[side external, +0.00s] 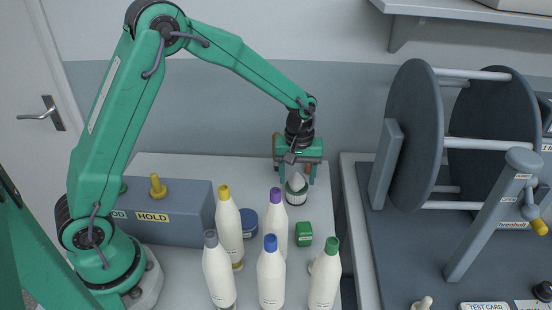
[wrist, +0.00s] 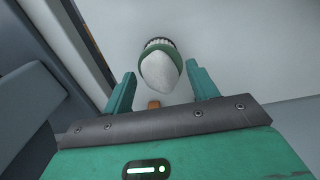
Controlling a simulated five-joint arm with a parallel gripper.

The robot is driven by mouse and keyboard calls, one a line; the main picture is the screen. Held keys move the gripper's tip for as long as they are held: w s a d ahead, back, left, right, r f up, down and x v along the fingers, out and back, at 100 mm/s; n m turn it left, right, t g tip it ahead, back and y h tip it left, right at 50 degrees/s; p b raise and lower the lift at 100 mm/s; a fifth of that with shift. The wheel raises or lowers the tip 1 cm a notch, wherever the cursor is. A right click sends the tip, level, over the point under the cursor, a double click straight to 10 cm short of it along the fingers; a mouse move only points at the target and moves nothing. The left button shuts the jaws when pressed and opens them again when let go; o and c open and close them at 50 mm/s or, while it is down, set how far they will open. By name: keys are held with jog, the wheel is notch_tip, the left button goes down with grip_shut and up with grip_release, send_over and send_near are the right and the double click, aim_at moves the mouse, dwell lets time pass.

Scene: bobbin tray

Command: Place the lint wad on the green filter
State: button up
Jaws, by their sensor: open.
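The lint wad (side external: 296,181) looks like a pale, egg-shaped lump. It also shows in the wrist view (wrist: 159,72), between my fingers. Under it is a round piece with a green rim, which looks like the green filter (wrist: 168,51); in the side view it shows as a small labelled cup (side external: 297,197). The wad appears to rest on it, upright. My gripper (side external: 296,178) points down over the wad with its jaws open. In the wrist view a gap shows between the wad and each finger (wrist: 160,80).
Several white bottles with coloured caps (side external: 271,275) stand in front of my gripper. A blue tin (side external: 248,222) and a green block (side external: 303,234) sit among them. A grey box marked HOLD (side external: 176,212) is at the left. A large reel (side external: 415,135) stands at the right.

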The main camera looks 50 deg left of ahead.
aim_at(294, 179)
notch_tip(294, 179, up, 12)
jog(key=shift+r, duration=0.15)
dwell(0.6)
dwell(0.3)
jog(key=shift+s, duration=0.1)
jog(key=s+a+r+m+t, duration=0.35)
jog(key=s+r, duration=0.45)
jog(key=s, duration=0.4)
jog(key=s+f+m+t, duration=0.1)
jog(key=s+m, duration=0.4)
jog(key=s, duration=0.7)
jog(key=shift+a+f+t, duration=0.3)
jog(key=shift+a+t, duration=0.15)
jog(key=shift+t, duration=0.1)
